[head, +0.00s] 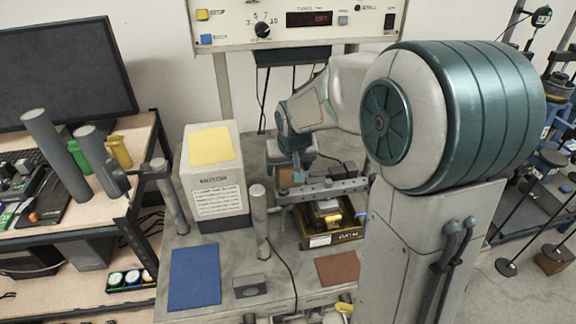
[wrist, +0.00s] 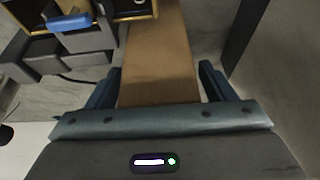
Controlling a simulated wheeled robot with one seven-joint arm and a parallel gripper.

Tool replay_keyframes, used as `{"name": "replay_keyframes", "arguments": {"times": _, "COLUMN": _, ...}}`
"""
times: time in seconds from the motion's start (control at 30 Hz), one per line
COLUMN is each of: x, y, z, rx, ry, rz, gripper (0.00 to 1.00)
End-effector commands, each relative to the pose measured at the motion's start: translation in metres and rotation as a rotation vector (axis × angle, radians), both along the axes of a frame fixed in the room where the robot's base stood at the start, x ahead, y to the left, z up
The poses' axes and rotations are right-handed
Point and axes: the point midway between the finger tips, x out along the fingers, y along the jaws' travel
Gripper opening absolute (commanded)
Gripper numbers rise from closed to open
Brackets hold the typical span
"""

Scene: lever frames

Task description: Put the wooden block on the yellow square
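The yellow square (head: 210,146) lies on top of a beige box, left of my gripper in the head view. A long brown wooden block (wrist: 158,55) fills the middle of the wrist view. My gripper (wrist: 160,85) has one finger on each side of it, with narrow gaps showing, so it looks open around the block. In the head view my gripper (head: 296,165) is low behind a metal bar, and its fingertips are hard to make out. A small brown patch by it may be the block, mostly hidden.
The beige box (head: 216,205) stands on the grey bench. A metal post (head: 259,225) and horizontal bar (head: 320,192) are in front of my gripper. A bin (head: 335,236) is nearby. A blue square (head: 195,278) and a reddish-brown square (head: 338,268) lie on the bench.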

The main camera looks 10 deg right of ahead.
Motion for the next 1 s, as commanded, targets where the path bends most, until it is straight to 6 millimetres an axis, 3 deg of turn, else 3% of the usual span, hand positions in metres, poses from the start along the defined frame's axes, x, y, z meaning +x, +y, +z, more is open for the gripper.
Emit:
{"name": "replay_keyframes", "arguments": {"times": 0.37, "x": -0.002, "y": 0.000, "z": 0.010, "rx": -0.001, "ry": -0.002, "rz": -0.001, "gripper": 0.76}}
{"name": "replay_keyframes", "arguments": {"times": 0.8, "x": -0.036, "y": 0.000, "z": 0.089, "rx": 0.000, "ry": -0.005, "rz": -0.001, "gripper": 0.76}}
{"name": "replay_keyframes", "arguments": {"times": 1.0, "x": -0.045, "y": 0.000, "z": 0.110, "rx": -0.001, "ry": -0.001, "rz": 0.000, "gripper": 0.76}}
